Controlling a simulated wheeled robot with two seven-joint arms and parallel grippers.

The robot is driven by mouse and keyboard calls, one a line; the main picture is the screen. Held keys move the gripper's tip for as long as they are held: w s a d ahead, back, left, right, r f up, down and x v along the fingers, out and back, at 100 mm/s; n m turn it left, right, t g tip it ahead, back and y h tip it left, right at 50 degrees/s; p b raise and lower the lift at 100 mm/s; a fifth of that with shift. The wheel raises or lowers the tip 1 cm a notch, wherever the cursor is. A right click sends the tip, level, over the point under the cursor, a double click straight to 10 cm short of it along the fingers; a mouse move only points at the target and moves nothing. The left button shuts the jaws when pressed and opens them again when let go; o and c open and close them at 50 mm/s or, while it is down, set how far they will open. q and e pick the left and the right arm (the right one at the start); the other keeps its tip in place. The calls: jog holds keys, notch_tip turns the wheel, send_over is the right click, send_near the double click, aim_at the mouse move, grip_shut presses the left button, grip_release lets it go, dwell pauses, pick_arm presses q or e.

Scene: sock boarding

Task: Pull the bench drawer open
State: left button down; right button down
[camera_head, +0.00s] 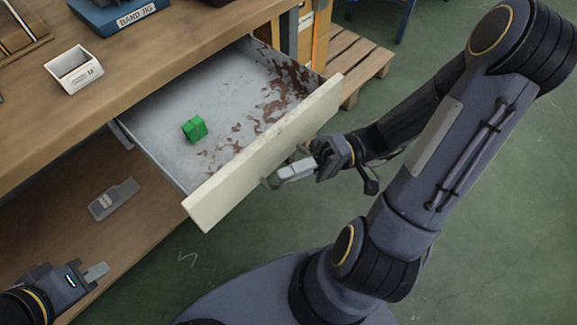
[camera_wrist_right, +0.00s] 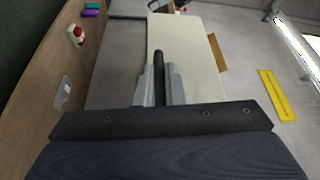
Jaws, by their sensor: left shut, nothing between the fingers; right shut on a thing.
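The bench drawer (camera_head: 165,155) stands well out from under the wooden bench top, with its grey, rust-stained inside in view. Its cream front panel (camera_head: 235,178) faces my right arm; it also fills the middle of the right wrist view (camera_wrist_right: 195,45). My right gripper (camera_head: 278,178) is at the outer side of this panel. In the right wrist view its fingers (camera_wrist_right: 160,92) are shut on the dark bar handle (camera_wrist_right: 159,68). In the head view the handle is mostly hidden by the gripper. My left gripper (camera_head: 97,271) is shut and empty at the lower left, away from the drawer.
A small green block (camera_head: 194,129) lies inside the drawer. The bench top (camera_head: 150,58) carries a white labelled tray (camera_head: 74,70) and a blue band jig (camera_head: 118,14). A grey tool (camera_head: 114,199) lies on the lower shelf (camera_head: 140,245). A wooden pallet (camera_head: 358,62) stands behind the drawer.

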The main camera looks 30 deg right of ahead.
jog(key=c, duration=1.5)
grip_release()
jog(key=d, duration=0.2)
jog(key=d+p, duration=0.1)
jog(key=d, duration=0.4)
jog(key=shift+s+d+f, duration=0.15)
jog(key=shift+d+f, duration=0.15)
jog(key=shift+d, duration=0.1)
